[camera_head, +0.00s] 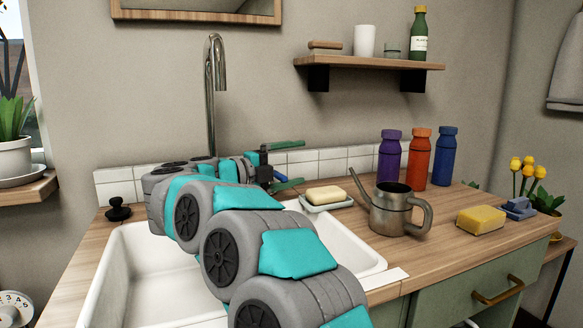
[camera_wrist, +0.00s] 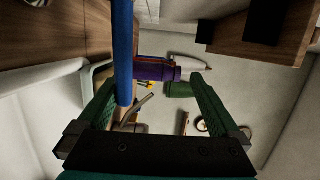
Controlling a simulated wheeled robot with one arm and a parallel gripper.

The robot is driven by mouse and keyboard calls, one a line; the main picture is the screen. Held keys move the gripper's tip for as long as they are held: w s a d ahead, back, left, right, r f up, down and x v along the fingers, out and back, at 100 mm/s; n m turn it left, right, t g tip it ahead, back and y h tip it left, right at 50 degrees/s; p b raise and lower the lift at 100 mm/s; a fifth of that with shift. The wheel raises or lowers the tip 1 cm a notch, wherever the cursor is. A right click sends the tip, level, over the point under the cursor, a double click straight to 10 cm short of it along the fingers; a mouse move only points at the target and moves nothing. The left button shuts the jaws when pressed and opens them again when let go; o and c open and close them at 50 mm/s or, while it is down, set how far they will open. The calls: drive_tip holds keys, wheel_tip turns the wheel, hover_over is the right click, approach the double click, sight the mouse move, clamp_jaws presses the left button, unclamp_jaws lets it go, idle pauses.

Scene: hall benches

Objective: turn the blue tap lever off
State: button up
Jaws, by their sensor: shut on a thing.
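The blue tap lever shows as a long blue bar (camera_wrist: 122,50) in the wrist view, running down from the top edge between my green fingers, close to the left one. In the head view only a small blue piece (camera_head: 279,175) shows between the fingers. My gripper (camera_head: 300,163) is at the back of the sink, near the tiled wall, with its fingers on either side of the lever and shut on it. It also shows in the wrist view (camera_wrist: 152,82). The chrome spout (camera_head: 210,90) rises behind my arm. My arm hides the tap's base.
A soap bar (camera_head: 325,195) on a dish and a metal jug (camera_head: 391,210) stand close right of my gripper. Purple (camera_head: 390,158), orange (camera_head: 419,158) and blue (camera_head: 444,158) bottles stand behind the jug. The white sink (camera_head: 120,270) is below my arm. A wall shelf (camera_head: 370,62) hangs above.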

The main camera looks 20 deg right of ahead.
drive_tip(key=s+a, duration=0.1)
drive_tip(key=s, duration=0.3)
drive_tip(key=s+a+r+b, duration=0.1)
drive_tip(key=s, duration=0.3)
drive_tip(key=s+a+b, duration=0.1)
drive_tip(key=s, duration=0.4)
drive_tip(key=shift+r, duration=0.35)
drive_tip(key=shift+c, duration=0.6)
drive_tip(key=shift+o, duration=0.2)
